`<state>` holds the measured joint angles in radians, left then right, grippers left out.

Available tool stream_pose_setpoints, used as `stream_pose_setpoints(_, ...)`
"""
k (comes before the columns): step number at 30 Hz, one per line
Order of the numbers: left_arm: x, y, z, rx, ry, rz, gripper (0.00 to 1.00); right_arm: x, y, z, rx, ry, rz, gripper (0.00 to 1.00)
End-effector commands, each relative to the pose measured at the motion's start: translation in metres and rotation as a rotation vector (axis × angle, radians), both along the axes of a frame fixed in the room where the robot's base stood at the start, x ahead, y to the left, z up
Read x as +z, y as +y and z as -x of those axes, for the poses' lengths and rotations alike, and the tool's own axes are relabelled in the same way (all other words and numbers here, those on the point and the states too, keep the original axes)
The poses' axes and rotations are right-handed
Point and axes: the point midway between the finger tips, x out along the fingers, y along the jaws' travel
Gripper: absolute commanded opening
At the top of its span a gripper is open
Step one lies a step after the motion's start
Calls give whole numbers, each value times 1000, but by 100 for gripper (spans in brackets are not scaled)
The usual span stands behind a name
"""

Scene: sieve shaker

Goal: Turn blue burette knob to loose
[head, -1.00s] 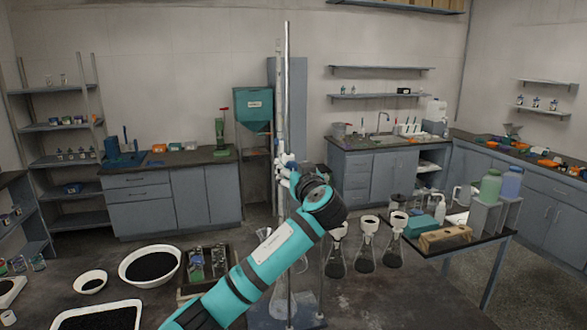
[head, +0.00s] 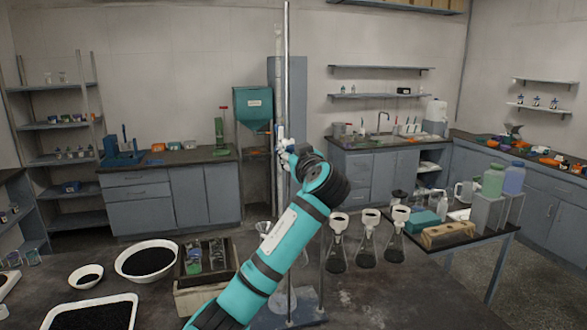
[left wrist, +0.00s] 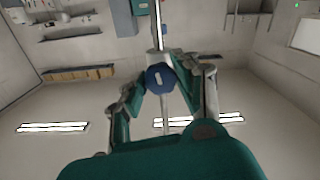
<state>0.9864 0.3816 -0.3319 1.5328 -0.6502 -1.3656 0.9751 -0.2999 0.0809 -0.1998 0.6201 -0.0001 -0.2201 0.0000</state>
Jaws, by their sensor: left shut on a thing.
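The blue burette knob (left wrist: 160,78) shows in the left wrist view, between my left gripper's fingers (left wrist: 163,82). The fingers are shut on it from both sides. The burette (head: 279,100) is a clear upright tube beside a tall metal stand rod (head: 287,70) in the head view. My left gripper (head: 288,156) is at the burette's lower part there, where the knob is hidden behind my wrist. A conical flask (head: 283,303) stands on the stand's base below, partly covered by my arm. My right gripper is not in view.
Several flasks with funnels (head: 366,250) stand just right of the stand. Bowls of dark grains (head: 148,275) and a rack of small bottles (head: 178,280) are on the left. A side table (head: 470,243) with bottles stands at the right.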

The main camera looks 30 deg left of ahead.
Motion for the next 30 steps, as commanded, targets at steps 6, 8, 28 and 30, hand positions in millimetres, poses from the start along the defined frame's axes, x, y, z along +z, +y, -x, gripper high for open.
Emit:
stream_pose_setpoints(6, -11, -2, 0, -2, -156, 136, 0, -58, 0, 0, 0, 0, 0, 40)
stream_pose_setpoints(8, -10, -2, -1, -2, -198, 173, 0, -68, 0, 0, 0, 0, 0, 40)
stream_pose_setpoints(28, -5, -1, -1, 1, -678, 586, 0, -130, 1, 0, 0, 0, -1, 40)
stream_pose_setpoints(30, -4, -1, -1, 2, -726, 628, 0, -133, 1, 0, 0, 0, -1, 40)
